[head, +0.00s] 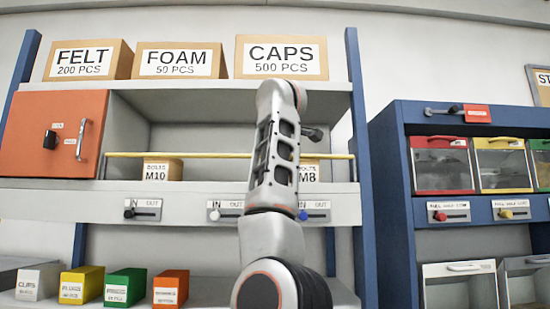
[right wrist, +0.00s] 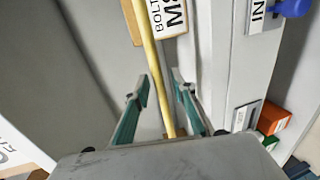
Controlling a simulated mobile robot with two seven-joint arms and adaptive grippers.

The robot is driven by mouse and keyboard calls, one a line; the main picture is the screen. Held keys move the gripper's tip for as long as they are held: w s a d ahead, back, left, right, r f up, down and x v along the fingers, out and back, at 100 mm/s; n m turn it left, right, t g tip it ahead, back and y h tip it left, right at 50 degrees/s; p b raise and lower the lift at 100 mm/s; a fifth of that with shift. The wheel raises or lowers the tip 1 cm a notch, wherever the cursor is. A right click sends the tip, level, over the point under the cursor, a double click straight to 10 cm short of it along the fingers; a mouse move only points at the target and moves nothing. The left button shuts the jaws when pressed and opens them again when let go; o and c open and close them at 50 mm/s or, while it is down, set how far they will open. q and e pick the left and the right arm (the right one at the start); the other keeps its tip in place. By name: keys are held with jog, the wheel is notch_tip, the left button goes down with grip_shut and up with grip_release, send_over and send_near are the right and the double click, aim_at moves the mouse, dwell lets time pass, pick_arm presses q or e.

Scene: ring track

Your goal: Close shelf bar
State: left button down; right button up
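The yellow shelf bar (head: 205,155) runs level across the front of the middle shelf opening, from beside the orange cabinet to the right post. My right arm crosses in front of it and hides part of it. In the right wrist view the bar (right wrist: 148,45) passes between the two teal fingers of my right gripper (right wrist: 162,82). The fingers are open, with a visible gap on each side of the bar. In the head view this gripper is mostly hidden behind the arm. My left gripper is in neither view.
Behind the bar stand an M10 box (head: 162,169) and a partly hidden M8 box (head: 309,171). Below are IN/OUT sliders, including the left one (head: 142,210) and right one (head: 312,211). An orange cabinet (head: 52,133) is left; a blue bin rack (head: 395,180) is right.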

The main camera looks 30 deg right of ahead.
jog(key=shift+a, duration=0.1)
jog(key=v, duration=0.7)
jog(key=shift+s, duration=0.25)
dwell(0.4)
